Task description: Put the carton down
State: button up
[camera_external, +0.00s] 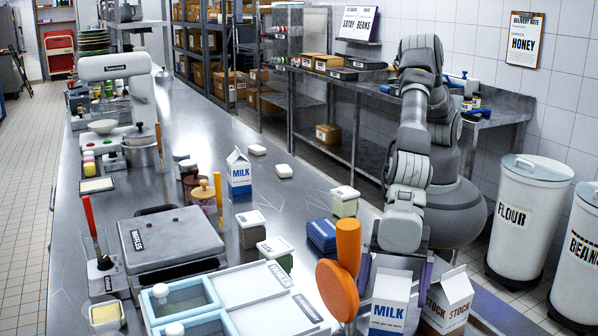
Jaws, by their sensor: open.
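A white and blue MILK carton (391,300) stands upright at the bottom of the view, right of the orange round-headed tool. A white and dark red STOCK carton (448,301) is beside it on the right. Another MILK carton (239,174) stands on the steel counter farther back. My gripper (400,264) is open and points down just behind and above the front MILK and STOCK cartons. Its fingertips are partly hidden, so I cannot tell whether they touch either carton. The lower ends of both front cartons are cut off or hidden.
Lidded tubs, including a blue one (322,235), stand left of my gripper. An orange tool (340,280) rises close by. A waffle iron (170,240) and blue-edged bins (182,300) fill the near counter. FLOUR (525,215) and BEANS (582,260) barrels stand on the right.

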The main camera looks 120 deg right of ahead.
jog(key=p+v, duration=0.2)
jog(key=v, duration=1)
jog(key=shift+p, duration=0.35)
jog(key=shift+w, duration=0.1)
jog(key=w+d+r+m+t+h, duration=0.2)
jog(key=w+d+r+t, duration=0.1)
jog(key=d+r, duration=0.95)
jog(key=w+d+r+m+t+h, duration=0.1)
jog(key=w+d+r+m+t, duration=0.2)
jog(key=d+r, duration=0.9)
jog(key=s+d+r+m+t+h, duration=0.1)
jog(key=s+d+r, duration=0.3)
jog(key=r, duration=0.4)
jog(key=s+d+r+m+t+h, duration=0.1)
jog(key=s+d+r, duration=0.4)
jog(key=r, duration=0.3)
jog(key=s+d+r+m+t+h, duration=0.1)
jog(key=s+d+r+m, duration=0.1)
jog(key=s+d+r, duration=0.3)
notch_tip(320, 180, up, 4)
jog(key=shift+r, duration=0.1)
jog(key=shift+w+d, duration=0.1)
